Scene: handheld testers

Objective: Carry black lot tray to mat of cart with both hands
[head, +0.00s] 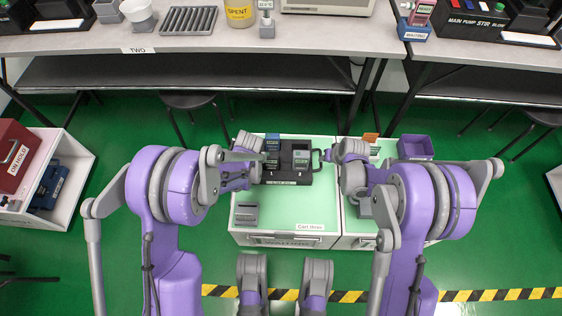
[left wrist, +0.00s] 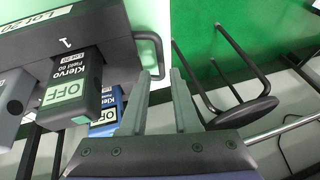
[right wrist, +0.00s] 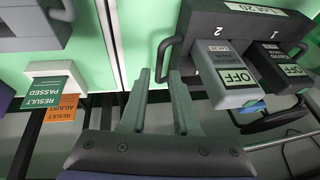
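The black lot tray (head: 287,163) lies near the back of the light green cart top (head: 290,205) labelled "Cart three". It holds a black tester (left wrist: 75,85) at slot 1 and a grey tester (right wrist: 225,75) at slot 2, both marked "OFF". A loop handle sticks out at each end of the tray. My left gripper (left wrist: 159,72) is open, with the left handle (left wrist: 157,45) between or just beyond its fingertips. My right gripper (right wrist: 159,72) is open, with the right handle (right wrist: 163,50) likewise at its fingertips. Neither gripper is closed on a handle.
A grey holder (head: 247,214) stands at the cart's front left. Result cards (right wrist: 52,97) and a purple bin (head: 415,147) stand on the right section. A long bench (head: 100,42) runs behind, with a stool (head: 190,101) under it. The cart top's front middle is clear.

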